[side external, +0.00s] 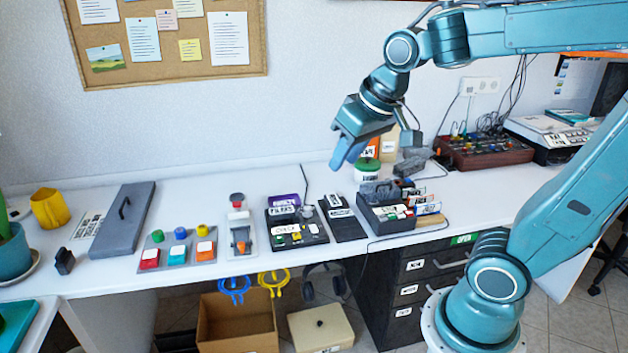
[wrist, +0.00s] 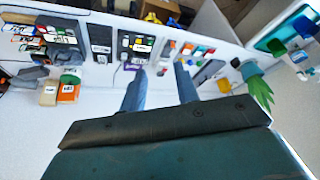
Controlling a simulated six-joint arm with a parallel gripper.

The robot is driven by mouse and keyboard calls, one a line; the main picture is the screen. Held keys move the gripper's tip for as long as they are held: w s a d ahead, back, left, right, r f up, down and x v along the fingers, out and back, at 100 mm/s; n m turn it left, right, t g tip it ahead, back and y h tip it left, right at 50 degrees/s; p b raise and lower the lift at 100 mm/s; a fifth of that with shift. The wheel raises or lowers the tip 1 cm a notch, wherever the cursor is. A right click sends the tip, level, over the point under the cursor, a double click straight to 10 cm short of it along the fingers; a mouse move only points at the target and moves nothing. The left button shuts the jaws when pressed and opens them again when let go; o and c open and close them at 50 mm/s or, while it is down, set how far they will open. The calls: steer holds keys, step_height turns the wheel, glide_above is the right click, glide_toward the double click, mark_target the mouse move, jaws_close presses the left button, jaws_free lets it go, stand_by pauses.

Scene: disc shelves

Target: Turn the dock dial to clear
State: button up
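A black dock-like unit (side external: 298,234) with white labels and small coloured parts sits mid-table; it also shows near the top of the wrist view (wrist: 137,46). A small grey knob (side external: 307,211) shows at its back right; I cannot tell whether this is the dock dial or which way it points. The label words are too small to read surely. My gripper (side external: 348,158) hangs above the back of the table, up and to the right of the unit, touching nothing. In the wrist view its two fingers (wrist: 160,82) are apart with nothing between them.
A dark labelled panel (side external: 343,219) and a black disc tray (side external: 388,215) stand right of the unit. A lever box (side external: 240,235) and a button board (side external: 177,248) stand left. A green-lidded jar (side external: 368,170) is near my gripper.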

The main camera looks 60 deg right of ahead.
steer(key=w+d+f+m, duration=0.3)
steer(key=w+d, duration=0.2)
steer(key=w, duration=0.4)
steer(key=m+g+h, duration=0.3)
steer(key=m, duration=0.3)
glide_above(307, 208)
steer(key=s+a, duration=0.3)
steer(key=a, duration=0.2)
step_height(307, 208, down, 21)
steer(key=shift+d+f, duration=0.15)
steer(key=shift+f, duration=0.1)
steer(key=shift+x, duration=6.8)
steer(key=shift+w, duration=0.1)
jaws_close()
